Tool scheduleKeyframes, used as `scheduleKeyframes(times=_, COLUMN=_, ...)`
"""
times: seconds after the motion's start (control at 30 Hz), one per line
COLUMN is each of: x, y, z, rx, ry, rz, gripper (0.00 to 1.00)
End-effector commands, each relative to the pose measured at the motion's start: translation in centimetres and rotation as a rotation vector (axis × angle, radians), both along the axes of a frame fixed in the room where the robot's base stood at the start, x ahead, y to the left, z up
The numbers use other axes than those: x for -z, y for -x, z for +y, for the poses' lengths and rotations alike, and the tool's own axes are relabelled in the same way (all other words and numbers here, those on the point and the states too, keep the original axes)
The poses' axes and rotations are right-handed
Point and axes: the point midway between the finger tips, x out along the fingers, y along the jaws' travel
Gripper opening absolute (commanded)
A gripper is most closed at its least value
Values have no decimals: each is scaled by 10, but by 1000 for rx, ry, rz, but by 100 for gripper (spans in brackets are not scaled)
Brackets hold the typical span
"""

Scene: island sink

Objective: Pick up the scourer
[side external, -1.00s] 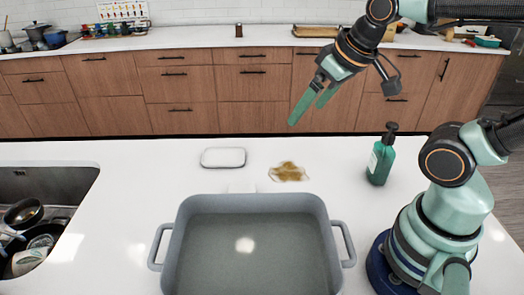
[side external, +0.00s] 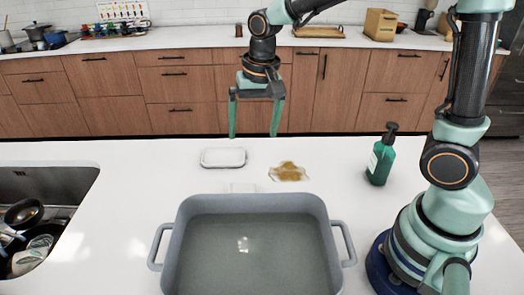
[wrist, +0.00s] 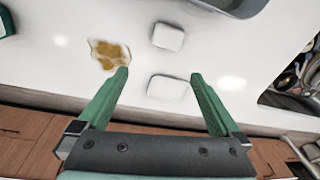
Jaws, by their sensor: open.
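My gripper (side external: 254,134) is open and empty, pointing down above the far part of the white counter. In the wrist view, its fingertips (wrist: 160,74) frame a pale rounded pad (wrist: 167,88). That pad (side external: 223,158) lies flat on the counter in the side view, below and slightly left of the fingers, with a grey edge. A second white block (wrist: 168,37) lies closer to the basin; in the side view this block (side external: 241,187) is largely lost against the counter at the basin's rim. I cannot tell surely which one is the scourer.
A grey two-handled basin (side external: 250,204) stands in front. A brown stain (side external: 288,172) lies right of the pad, and a green pump bottle (side external: 381,160) stands farther right. The sink (side external: 50,184) with dishes is at the left. Bare counter surrounds the pad.

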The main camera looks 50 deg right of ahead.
Motion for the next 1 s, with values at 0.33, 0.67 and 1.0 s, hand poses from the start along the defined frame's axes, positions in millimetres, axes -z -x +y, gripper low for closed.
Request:
scheduleKeyframes(times=0.33, x=58, y=-25, z=25, rx=201, ry=5, rz=130, gripper=100)
scheduleKeyframes(times=0.67, x=102, y=-25, z=27, rx=216, ry=8, rz=142, gripper=100)
scheduleKeyframes(times=1.0, x=133, y=-25, z=27, rx=215, ry=6, rz=137, gripper=100)
